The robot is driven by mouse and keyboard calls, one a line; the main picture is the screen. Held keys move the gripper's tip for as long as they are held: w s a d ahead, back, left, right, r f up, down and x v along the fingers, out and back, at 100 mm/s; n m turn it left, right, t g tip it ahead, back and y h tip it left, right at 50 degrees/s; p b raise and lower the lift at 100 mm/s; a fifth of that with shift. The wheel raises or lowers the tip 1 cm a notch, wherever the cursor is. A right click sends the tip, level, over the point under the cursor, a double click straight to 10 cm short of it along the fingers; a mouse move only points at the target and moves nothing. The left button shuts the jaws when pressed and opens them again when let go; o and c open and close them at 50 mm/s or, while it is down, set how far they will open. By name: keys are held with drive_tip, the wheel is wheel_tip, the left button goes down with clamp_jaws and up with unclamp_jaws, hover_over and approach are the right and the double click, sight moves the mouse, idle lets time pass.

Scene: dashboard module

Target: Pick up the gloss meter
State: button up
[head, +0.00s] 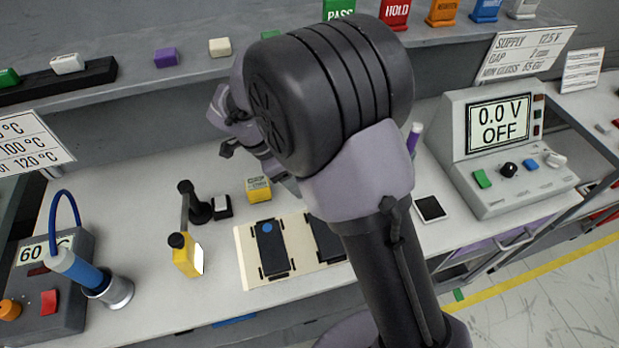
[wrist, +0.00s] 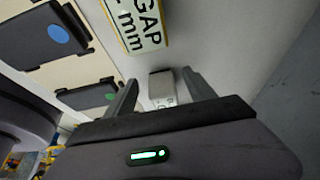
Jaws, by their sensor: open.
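My gripper (wrist: 160,80) is open in the wrist view, with its two dark fingers apart. A small pale grey block with a darker side (wrist: 161,88) shows between and beyond the fingertips. It looks like the gloss meter, but its lettering is mostly cut off. I cannot tell how far it is below the fingers, and no contact shows.
A yellow gap gauge (head: 259,189) lies close by; it also shows in the wrist view (wrist: 133,22). Dark panels (head: 270,248) lie on a cream board (head: 245,262). A supply unit (head: 500,150) stands right.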

drive_tip(key=d, duration=0.3)
drive_tip(key=shift+w+d+b, duration=0.35)
drive_tip(key=shift+d+f+b, duration=0.25)
drive_tip(key=shift+f+b, duration=0.2)
drive_tip(key=shift+f, duration=0.2)
drive_tip(key=shift+a+r, duration=0.1)
drive_tip(key=shift+a, duration=0.1)
clamp_jaws()
drive_tip(key=shift+r, duration=0.1)
